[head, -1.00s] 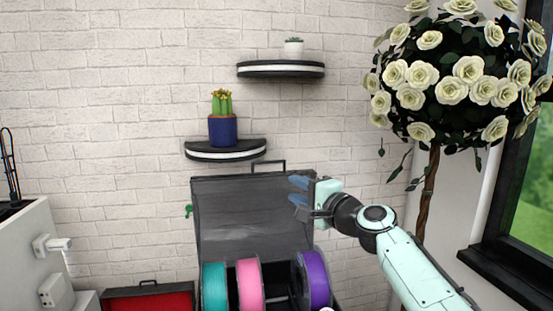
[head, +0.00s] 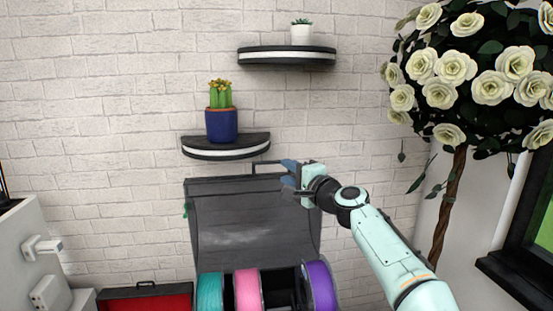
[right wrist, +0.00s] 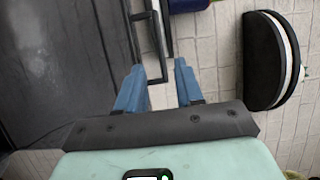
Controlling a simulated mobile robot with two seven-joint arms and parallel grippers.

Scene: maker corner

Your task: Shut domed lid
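The dark grey domed lid (head: 250,225) stands open and upright in front of the brick wall, at the back of a box of filament spools. Its thin dark handle (head: 266,162) sticks up from the top edge. My right gripper (head: 287,172) is at the lid's upper right corner, by the handle. In the right wrist view its blue fingers (right wrist: 158,75) are apart, and the end of the handle (right wrist: 159,45) shows between their tips. I cannot tell whether they touch it. The lid (right wrist: 55,65) fills the left of that view. My left gripper is not in view.
Teal (head: 210,291), pink (head: 248,291) and purple (head: 319,286) spools stand in the box. A shelf (head: 226,148) with a potted cactus (head: 221,122) is close above the lid. A red-lined case (head: 147,301) is at left, a rose tree (head: 455,180) at right.

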